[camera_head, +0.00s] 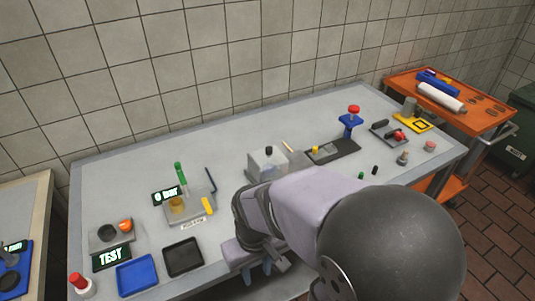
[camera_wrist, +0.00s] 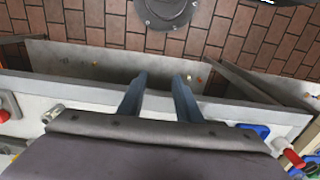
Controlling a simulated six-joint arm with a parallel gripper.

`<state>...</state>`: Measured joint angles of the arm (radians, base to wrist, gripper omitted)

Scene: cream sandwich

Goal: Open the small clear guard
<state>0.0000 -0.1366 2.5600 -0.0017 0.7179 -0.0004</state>
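A clear box-like cover (camera_head: 267,163) with a dark knob on top stands near the middle of the grey table. It may be the small clear guard, but its hinge and details are too small to tell. My gripper (camera_head: 257,270) is at the table's front edge, apart from the cover and nearer the camera. In the wrist view my gripper (camera_wrist: 160,77) has its two blue-grey fingers apart with nothing between them. My arm hides part of the table's front in the head view. The cover cannot be made out in the wrist view.
A blue tray (camera_head: 137,274) and a black tray (camera_head: 183,257) lie at the front left. A green-handled fixture (camera_head: 180,180) stands behind them. A blue press with a red knob (camera_head: 352,115) stands right of the cover. An orange cart (camera_head: 455,110) is at the right.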

